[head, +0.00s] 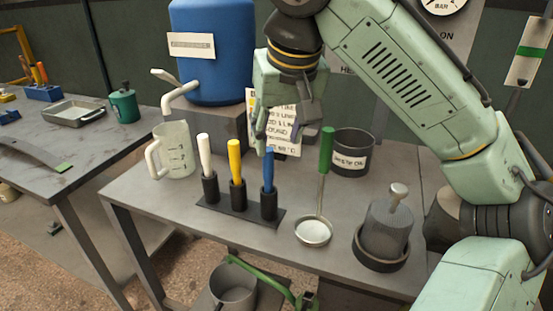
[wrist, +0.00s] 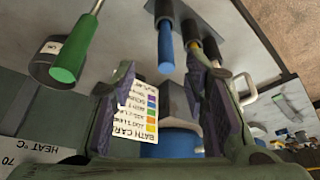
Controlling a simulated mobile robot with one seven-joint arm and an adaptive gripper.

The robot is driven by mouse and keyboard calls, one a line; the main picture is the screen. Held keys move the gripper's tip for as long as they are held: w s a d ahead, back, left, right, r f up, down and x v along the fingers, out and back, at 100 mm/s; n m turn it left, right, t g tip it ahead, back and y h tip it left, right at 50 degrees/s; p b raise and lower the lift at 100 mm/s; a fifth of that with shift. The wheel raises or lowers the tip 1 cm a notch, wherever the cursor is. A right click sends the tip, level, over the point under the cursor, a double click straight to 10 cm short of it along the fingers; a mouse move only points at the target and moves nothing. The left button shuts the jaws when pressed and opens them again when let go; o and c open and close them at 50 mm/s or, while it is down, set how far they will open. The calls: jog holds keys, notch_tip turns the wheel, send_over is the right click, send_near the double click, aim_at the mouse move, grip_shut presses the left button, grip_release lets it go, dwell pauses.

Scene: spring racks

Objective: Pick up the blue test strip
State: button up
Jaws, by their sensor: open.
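The blue test strip (head: 268,172) stands upright in the right-hand holder of a black three-holder rack (head: 224,211) on the metal table. A yellow strip (head: 235,160) stands in the middle holder and a white strip (head: 204,152) in the left one. My gripper (head: 279,140) is open, pointing down close to the top of the blue strip. In the wrist view, the blue strip (wrist: 166,46) lies ahead, between the lines of my spread fingers (wrist: 168,92), with nothing gripped. The yellow strip (wrist: 194,45) is close to its right there, near one finger.
A green-handled ladle (head: 326,152) stands just right of the rack. Behind it are a dark labelled can (head: 352,154) and a printed card (head: 285,138). A clear measuring jug (head: 176,150) stands left, below a blue tank (head: 215,55). A domed vessel (head: 386,229) stands right.

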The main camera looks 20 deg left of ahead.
aim_at(270, 159)
jog(key=x, duration=0.5)
jog(key=shift+s, duration=0.2)
jog(key=shift+a+p+x, duration=0.15)
jog(key=shift+p+x, duration=0.3)
jog(key=shift+x, duration=0.9)
jog(key=shift+a+p+x, duration=0.2)
jog(key=shift+p+x, duration=0.2)
jog(key=shift+x, duration=0.95)
jog(key=shift+c, duration=0.5)
jog(key=c, duration=0.8)
